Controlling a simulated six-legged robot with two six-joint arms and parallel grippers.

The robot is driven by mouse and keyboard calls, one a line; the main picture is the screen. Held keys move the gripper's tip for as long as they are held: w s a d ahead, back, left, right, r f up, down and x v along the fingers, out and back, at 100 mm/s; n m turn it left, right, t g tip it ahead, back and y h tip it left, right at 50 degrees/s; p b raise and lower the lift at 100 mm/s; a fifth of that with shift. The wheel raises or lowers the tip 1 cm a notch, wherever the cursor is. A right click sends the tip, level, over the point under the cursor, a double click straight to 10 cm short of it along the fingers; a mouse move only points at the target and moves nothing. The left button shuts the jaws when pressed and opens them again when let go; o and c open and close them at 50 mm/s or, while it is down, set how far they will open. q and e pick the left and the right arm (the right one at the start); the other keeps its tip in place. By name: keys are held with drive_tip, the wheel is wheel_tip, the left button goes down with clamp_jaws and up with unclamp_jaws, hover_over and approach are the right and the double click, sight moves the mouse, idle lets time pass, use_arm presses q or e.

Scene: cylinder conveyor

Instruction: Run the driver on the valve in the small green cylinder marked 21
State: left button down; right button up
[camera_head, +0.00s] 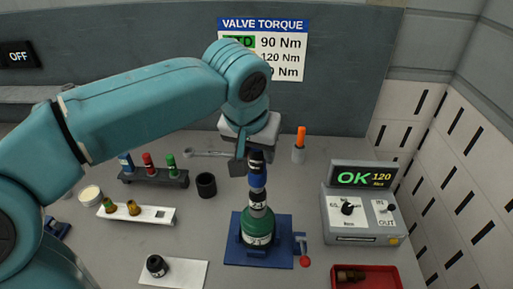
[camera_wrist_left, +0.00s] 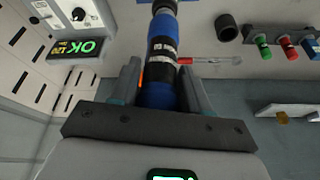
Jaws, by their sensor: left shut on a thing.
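The small green cylinder (camera_head: 258,228) stands upright in a blue fixture (camera_head: 231,250); its number is too small to read. The driver (camera_head: 258,180), blue and black, stands upright above the cylinder's neck and appears to meet the valve area. The exact contact is hard to see. My left gripper (camera_head: 247,165) is shut on the driver near its top. In the left wrist view the driver (camera_wrist_left: 162,50) runs between the two fingers (camera_wrist_left: 160,75). The controller (camera_head: 352,210) at right shows a green OK and 120 Nm. My right gripper is not in view.
A torque chart (camera_head: 263,50) hangs on the back wall. A rack with several coloured pieces (camera_head: 155,178), a white tray with fittings (camera_head: 160,215), a black cup (camera_head: 206,185) and a wrench (camera_head: 210,154) lie left. A red tray (camera_head: 385,281) is front right. A red-tipped clamp lever (camera_head: 302,250) sits beside the fixture.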

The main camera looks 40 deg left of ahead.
use_arm(q)
drive_tip(key=shift+d+f+b, duration=0.1)
drive_tip(key=shift+f+b, duration=0.1)
drive_tip(key=shift+b, duration=0.1)
idle(0.9)
drive_tip(key=shift+r, duration=0.1)
drive_tip(key=shift+r+p, duration=0.2)
drive_tip(key=shift+p, duration=0.2)
idle(0.8)
drive_tip(key=shift+f, duration=0.1)
drive_tip(key=shift+s+r, duration=0.1)
drive_tip(key=shift+r, duration=0.1)
idle(0.4)
drive_tip(key=shift+r, duration=0.1)
idle(0.4)
idle(0.4)
